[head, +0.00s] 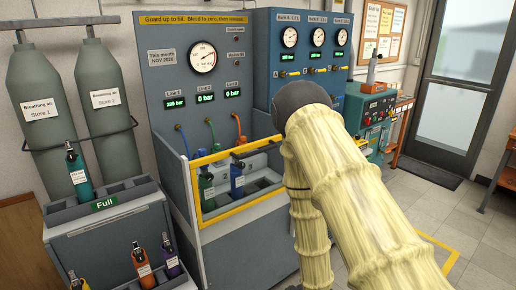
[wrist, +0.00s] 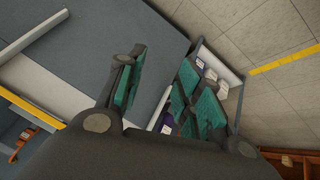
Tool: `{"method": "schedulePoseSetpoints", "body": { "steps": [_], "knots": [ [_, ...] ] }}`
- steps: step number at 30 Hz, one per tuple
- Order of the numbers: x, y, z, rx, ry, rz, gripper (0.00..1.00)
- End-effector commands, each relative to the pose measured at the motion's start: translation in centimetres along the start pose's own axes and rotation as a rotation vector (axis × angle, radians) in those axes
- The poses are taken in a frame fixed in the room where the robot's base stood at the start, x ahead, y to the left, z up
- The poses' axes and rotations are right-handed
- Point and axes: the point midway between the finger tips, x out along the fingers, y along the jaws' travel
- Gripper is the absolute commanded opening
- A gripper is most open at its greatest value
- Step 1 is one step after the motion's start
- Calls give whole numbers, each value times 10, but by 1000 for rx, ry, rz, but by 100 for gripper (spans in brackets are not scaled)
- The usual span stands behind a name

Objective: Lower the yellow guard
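The yellow guard (head: 196,190) is a rectangular yellow frame in front of the filling bay on the grey-blue panel. A green bottle and a blue bottle (head: 237,180) stand behind it. In the head view I cannot make out the gripper clearly. A yellow strip (wrist: 30,106) crosses the lower left of the wrist view; I cannot tell whether it is the guard.
A rack marked Full (head: 104,204) and loose bottles stand at the left. A bottle rack (wrist: 238,82) lies beyond the fingers in the wrist view.

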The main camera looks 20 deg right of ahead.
Motion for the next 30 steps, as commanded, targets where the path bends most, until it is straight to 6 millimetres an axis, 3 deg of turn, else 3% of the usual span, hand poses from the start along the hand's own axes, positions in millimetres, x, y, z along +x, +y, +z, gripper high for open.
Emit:
{"method": "schedulePoseSetpoints", "body": {
  "steps": [1, 3, 9, 12, 15, 18, 22, 26, 30],
  "knots": [
    [-7, 32, -34, -85, 67, 39, 35],
    [-16, 70, -77, -217, 155, 91, 35],
    [-69, 171, -197, -597, 368, 277, 35],
    [-104, 211, -249, -772, 448, 376, 35],
    [-137, 242, -289, -916, 504, 464, 35],
    [-162, 262, -316, -1021, 540, 530, 35],
    [-181, 275, -334, -1095, 561, 579, 35],
    [-182, 279, -342, -1117, 568, 591, 35],
    [-171, 282, -353, -1115, 567, 589, 35]
  ]
}}
